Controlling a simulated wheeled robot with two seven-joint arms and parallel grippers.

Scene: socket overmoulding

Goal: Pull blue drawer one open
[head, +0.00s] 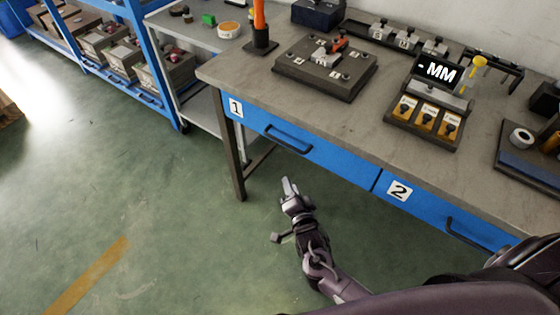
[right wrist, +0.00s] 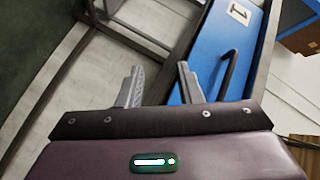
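Blue drawer one (head: 330,162) is under the left part of the workbench top, with a white label "1" (head: 235,107) and a dark bar handle (head: 287,140). Its front looks flush with the bench, so it appears shut. My right gripper (head: 290,182) is in front of and below the handle, apart from it. In the right wrist view the two fingers of my right gripper (right wrist: 160,67) stand apart with nothing between them. The drawer front (right wrist: 205,50) and its handle (right wrist: 228,72) are just right of the fingers there. My left gripper is not in view.
Blue drawer two (head: 420,208) with its handle (head: 480,236) is to the right. The bench leg (head: 228,150) stands left of drawer one. The green floor (head: 150,190) in front is clear.

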